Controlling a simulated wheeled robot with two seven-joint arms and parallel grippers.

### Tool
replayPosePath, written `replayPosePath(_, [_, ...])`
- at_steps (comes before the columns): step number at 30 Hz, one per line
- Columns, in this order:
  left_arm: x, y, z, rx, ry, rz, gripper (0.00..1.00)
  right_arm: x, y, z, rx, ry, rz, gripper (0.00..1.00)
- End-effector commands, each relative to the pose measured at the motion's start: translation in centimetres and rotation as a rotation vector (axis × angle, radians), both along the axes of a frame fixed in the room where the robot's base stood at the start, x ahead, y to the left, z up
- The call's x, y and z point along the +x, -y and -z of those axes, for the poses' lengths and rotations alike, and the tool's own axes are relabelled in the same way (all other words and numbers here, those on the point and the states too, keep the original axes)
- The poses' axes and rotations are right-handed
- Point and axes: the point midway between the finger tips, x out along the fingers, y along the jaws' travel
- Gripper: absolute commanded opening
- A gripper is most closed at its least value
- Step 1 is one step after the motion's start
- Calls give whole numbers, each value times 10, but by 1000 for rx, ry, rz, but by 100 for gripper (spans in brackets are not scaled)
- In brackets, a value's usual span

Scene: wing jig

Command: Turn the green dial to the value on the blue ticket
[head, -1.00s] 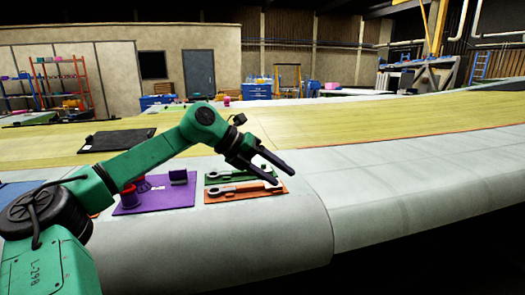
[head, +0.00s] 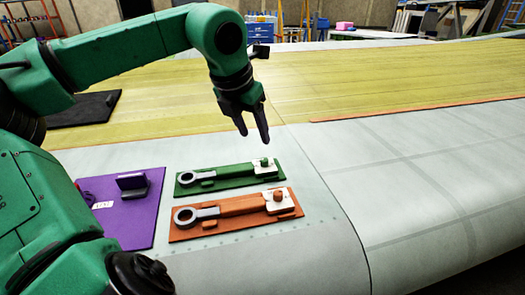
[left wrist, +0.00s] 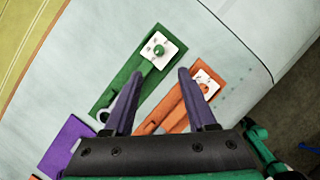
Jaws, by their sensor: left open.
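The green dial (head: 265,163) is a small round knob on a white plate at the right end of the green board (head: 188,191). It also shows in the left wrist view (left wrist: 158,50), above the gap between my fingers. A grey-ringed wrench-like tool (head: 188,179) lies along that board. My left gripper (head: 254,138) is open and empty, pointing down above the boards, apart from the dial; its fingers also show in the left wrist view (left wrist: 160,76). Marks on the dial plate are too small to read. I see no blue ticket now. My right gripper is out of view.
An orange board (head: 180,235) with a similar tool and an orange knob (head: 279,196) lies just in front of the green one. A purple mat (head: 140,226) with a dark block (head: 131,184) lies left. The grey wing surface (head: 420,180) to the right is clear.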

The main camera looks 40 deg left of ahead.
Motion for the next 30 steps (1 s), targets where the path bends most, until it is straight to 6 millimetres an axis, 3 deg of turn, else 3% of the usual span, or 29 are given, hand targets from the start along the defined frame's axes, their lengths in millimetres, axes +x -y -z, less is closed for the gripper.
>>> replayPosePath(10, [33,-6,79,-3,-6,1,57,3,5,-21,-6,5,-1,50])
replayPosePath(15, [39,-7,95,-2,-1,0,57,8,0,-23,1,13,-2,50])
replayPosePath(21, [39,-7,96,-2,1,0,57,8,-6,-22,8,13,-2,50])
replayPosePath(22, [39,-7,96,-2,1,0,53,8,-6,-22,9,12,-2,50])
replayPosePath(26, [39,-7,95,-2,0,0,3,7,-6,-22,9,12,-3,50])
replayPosePath(30, [39,-7,95,-2,0,0,0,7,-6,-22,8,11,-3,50])
